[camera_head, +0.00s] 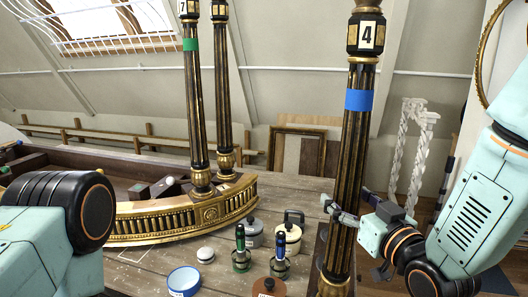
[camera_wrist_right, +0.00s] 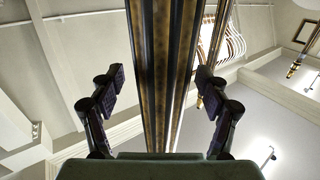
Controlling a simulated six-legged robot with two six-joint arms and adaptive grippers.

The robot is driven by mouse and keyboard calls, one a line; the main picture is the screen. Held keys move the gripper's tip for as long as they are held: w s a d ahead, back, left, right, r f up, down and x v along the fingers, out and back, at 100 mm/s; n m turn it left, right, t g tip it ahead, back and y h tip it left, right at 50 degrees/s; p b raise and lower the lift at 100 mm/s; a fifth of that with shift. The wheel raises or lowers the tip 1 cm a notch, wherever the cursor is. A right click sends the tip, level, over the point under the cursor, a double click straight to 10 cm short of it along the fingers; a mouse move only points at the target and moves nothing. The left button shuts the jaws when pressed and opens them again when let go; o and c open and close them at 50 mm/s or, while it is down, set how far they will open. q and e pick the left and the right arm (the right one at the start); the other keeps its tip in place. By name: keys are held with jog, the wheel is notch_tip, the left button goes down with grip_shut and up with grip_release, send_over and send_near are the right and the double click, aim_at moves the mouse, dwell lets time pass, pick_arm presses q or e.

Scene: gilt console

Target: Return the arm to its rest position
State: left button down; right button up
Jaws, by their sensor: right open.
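My right gripper (camera_head: 342,211) comes in from the right at the column marked 4 (camera_head: 352,152), a dark fluted post with gilt trim and a blue band. The column stands upright on a dark base. In the right wrist view my gripper (camera_wrist_right: 161,85) is open, one finger on each side of the column (camera_wrist_right: 160,60), with visible gaps. Only a black and mint joint of my left arm shows at the lower left of the head view; its gripper is out of view.
The gilt curved console piece (camera_head: 210,212) carries two more columns, one with a green band (camera_head: 191,45). On the wooden table stand a blue-rimmed round tin (camera_head: 184,279), a cream lidded pot (camera_head: 288,238) and green and blue tools. A gilt frame (camera_head: 296,150) leans behind.

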aim_at(361, 159)
jog(key=shift+s+d+f, duration=0.1)
jog(key=shift+f, duration=0.15)
jog(key=v, duration=0.5)
jog(key=shift+s+d+r, duration=0.1)
jog(key=shift+s+d, duration=0.1)
jog(key=shift+s, duration=0.1)
jog(key=shift+s+d, duration=0.1)
jog(key=shift+s, duration=0.5)
jog(key=x, duration=0.7)
jog(key=shift+w+r, duration=0.1)
jog(key=shift+w, duration=0.2)
jog(key=shift+a, duration=0.4)
notch_tip(361, 159, up, 10)
jog(key=p, duration=0.8)
jog(key=shift+s+d, duration=0.1)
jog(key=shift+s+f, duration=0.1)
jog(key=shift+f, duration=0.1)
jog(key=shift+s+d, duration=0.1)
jog(key=shift+s, duration=0.1)
jog(key=shift+s+d+r, duration=0.1)
jog(key=shift+s+d, duration=0.15)
jog(key=shift+s, duration=0.4)
